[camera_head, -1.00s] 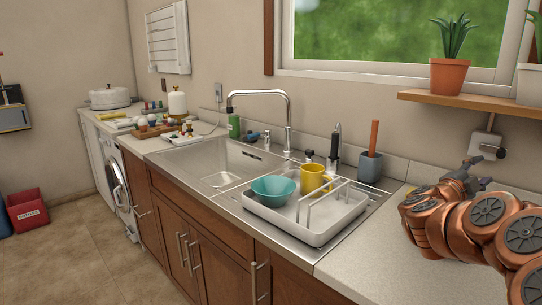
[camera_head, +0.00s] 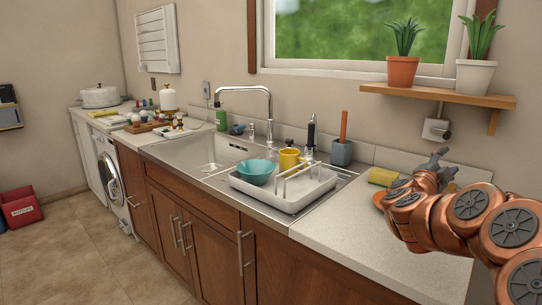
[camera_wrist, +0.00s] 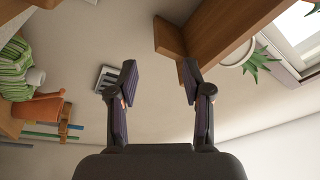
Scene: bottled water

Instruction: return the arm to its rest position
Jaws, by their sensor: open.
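My copper-coloured arm reaches in from the right in the head view, over the right-hand counter. My gripper (camera_head: 442,165) is at its far end, near the wall below the plant shelf. In the wrist view my gripper (camera_wrist: 157,80) has its two dark fingers wide apart with nothing between them. The view between the fingers shows plain wall and part of a wooden shelf (camera_wrist: 215,40). Part of the counter behind the arm is hidden.
The wooden shelf (camera_head: 440,95) with two potted plants hangs above my gripper. A yellow sponge (camera_head: 383,177) lies beside the arm. The white dish rack (camera_head: 285,198) holds a teal bowl (camera_head: 256,172) and yellow mug (camera_head: 290,160). The front counter (camera_head: 350,225) is clear.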

